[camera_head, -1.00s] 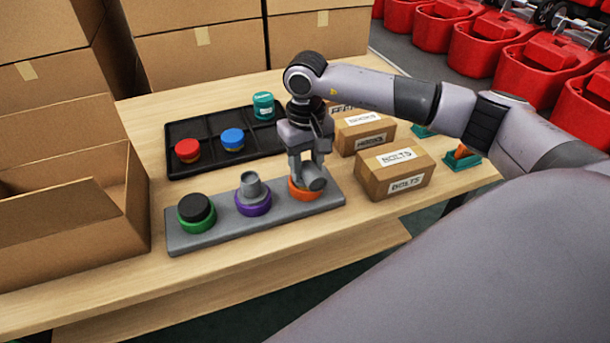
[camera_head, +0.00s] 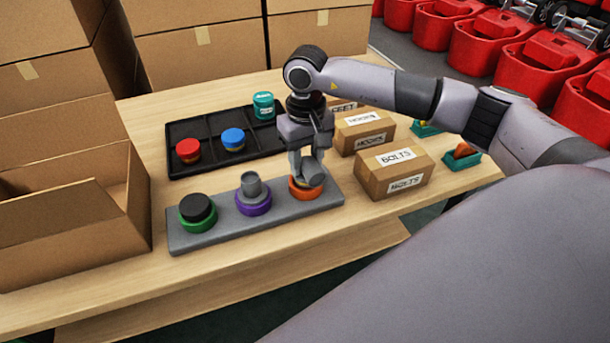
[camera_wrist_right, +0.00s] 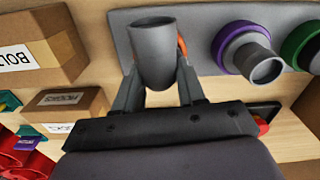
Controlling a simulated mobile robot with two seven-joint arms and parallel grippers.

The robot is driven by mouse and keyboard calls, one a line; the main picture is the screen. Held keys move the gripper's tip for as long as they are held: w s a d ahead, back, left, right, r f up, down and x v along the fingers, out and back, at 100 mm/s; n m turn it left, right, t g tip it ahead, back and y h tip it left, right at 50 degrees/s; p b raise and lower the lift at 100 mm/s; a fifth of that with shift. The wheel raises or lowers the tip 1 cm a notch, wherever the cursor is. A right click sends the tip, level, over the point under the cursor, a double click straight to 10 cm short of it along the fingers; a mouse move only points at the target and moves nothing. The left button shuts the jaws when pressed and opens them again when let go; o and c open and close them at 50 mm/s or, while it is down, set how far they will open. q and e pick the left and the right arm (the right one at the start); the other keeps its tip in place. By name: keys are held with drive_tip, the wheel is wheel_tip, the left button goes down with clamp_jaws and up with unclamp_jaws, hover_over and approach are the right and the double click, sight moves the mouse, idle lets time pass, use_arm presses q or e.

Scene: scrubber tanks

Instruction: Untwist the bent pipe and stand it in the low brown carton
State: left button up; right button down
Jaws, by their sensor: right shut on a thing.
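The bent pipe (camera_head: 312,172) is a grey elbow in the orange ring (camera_head: 304,193) at the right end of the grey base plate (camera_head: 222,225). My right gripper (camera_head: 308,167) points down and is shut on the bent pipe. In the right wrist view the bent pipe (camera_wrist_right: 153,55) sits between the two fingers, its open end facing the camera. The low brown carton (camera_head: 75,220) stands open at the left of the table. My left gripper is not in view.
The plate also holds a straight grey pipe (camera_head: 252,187) in a purple ring and a black cap (camera_head: 196,207) in a green ring. A black tray (camera_head: 193,132) with lidded jars lies behind. Small labelled boxes (camera_head: 393,172) stand right of the gripper.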

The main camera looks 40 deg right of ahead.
sight(306, 155)
drive_tip(key=shift+r+p, duration=1.3)
drive_tip(key=shift+r, duration=1.05)
